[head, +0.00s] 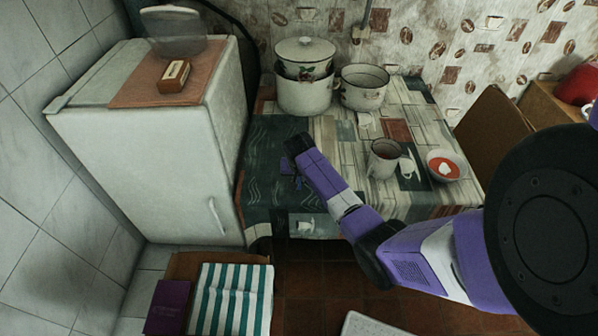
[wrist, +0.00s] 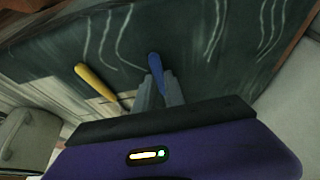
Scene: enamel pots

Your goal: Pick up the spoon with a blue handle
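A blue handle (wrist: 155,62) shows in the wrist view, lying on the dark green part of the tablecloth. My gripper (wrist: 160,82) is right at it, with one grey finger on each side of the handle. The gap is narrow, and I cannot tell whether the fingers press on the handle. The rest of that utensil is hidden behind my gripper. In the head view my gripper (head: 289,170) is low over the dark left part of the table, and the blue handle cannot be made out clearly there.
A yellow-handled utensil (wrist: 95,81) lies just left of my gripper in the wrist view. On the table stand a lidded pot (head: 305,92), an open pot (head: 364,88), a mug (head: 382,160) and a bowl (head: 446,165). A white fridge (head: 160,150) borders the table's left side.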

